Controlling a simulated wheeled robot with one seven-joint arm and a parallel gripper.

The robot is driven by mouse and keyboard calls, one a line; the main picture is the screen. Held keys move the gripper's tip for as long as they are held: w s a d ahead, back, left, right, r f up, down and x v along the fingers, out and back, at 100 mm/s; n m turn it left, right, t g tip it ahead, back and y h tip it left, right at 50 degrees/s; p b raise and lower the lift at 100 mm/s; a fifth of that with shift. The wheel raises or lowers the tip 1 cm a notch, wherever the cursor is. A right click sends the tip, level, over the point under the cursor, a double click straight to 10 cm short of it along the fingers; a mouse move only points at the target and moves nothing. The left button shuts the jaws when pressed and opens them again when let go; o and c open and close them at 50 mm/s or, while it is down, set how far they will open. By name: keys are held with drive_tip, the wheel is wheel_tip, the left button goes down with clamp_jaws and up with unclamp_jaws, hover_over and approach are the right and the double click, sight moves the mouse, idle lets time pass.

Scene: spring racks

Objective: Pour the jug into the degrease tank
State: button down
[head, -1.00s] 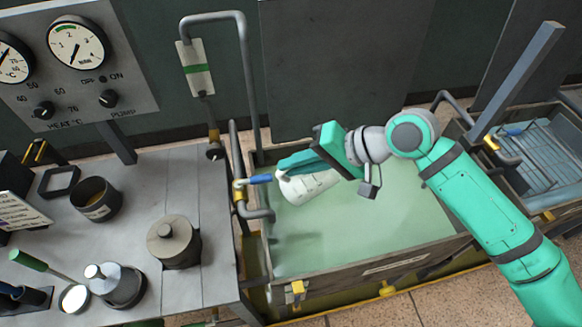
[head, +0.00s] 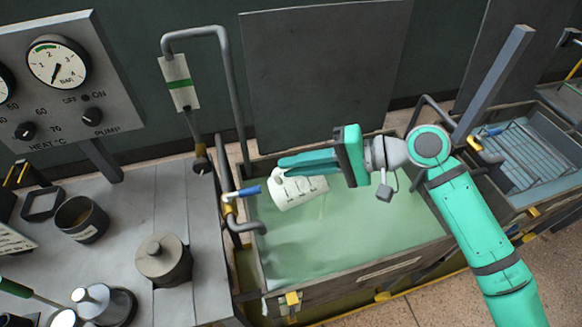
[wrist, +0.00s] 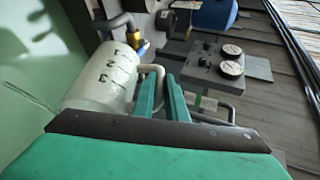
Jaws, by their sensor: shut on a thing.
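The white jug (head: 298,190) with dark level marks is tilted on its side over the degrease tank (head: 345,276), which holds pale green liquid. My gripper (head: 290,163) is shut on the jug's handle. In the wrist view the jug (wrist: 103,78) lies beside my fingers (wrist: 162,97), its numbers showing, with the handle between them. A faint pale streak shows below the jug in the head view; I cannot clearly tell whether it is liquid falling. The jug's inside is hidden.
A pipe with a blue-handled valve (head: 247,192) stands close left of the jug. A steel bench (head: 185,215) with a lidded pot (head: 163,260) and an open can (head: 82,219) is at left. Another tank with a wire rack (head: 525,150) is at right.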

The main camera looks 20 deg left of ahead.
drive_tip(key=shift+w+d+r+m+g+y, duration=0.2)
drive_tip(key=shift+w+d+r+y, duration=0.15)
drive_tip(key=shift+d+y, duration=0.15)
drive_tip(key=shift+w+d+r+m+g+y, duration=0.2)
drive_tip(key=shift+w+d+r+y, duration=0.1)
drive_tip(key=shift+d+y, duration=0.15)
drive_tip(key=w+d+y, duration=0.1)
drive_tip(key=w+d+m+y, duration=0.1)
drive_tip(key=d+y, duration=0.1)
drive_tip(key=shift+w+r+g, duration=0.15)
drive_tip(key=shift+g, duration=0.15)
drive_tip(key=shift+d, duration=0.15)
drive_tip(key=shift+w, duration=0.2)
idle(0.6)
drive_tip(key=shift+s, duration=0.2)
idle(0.4)
idle(0.6)
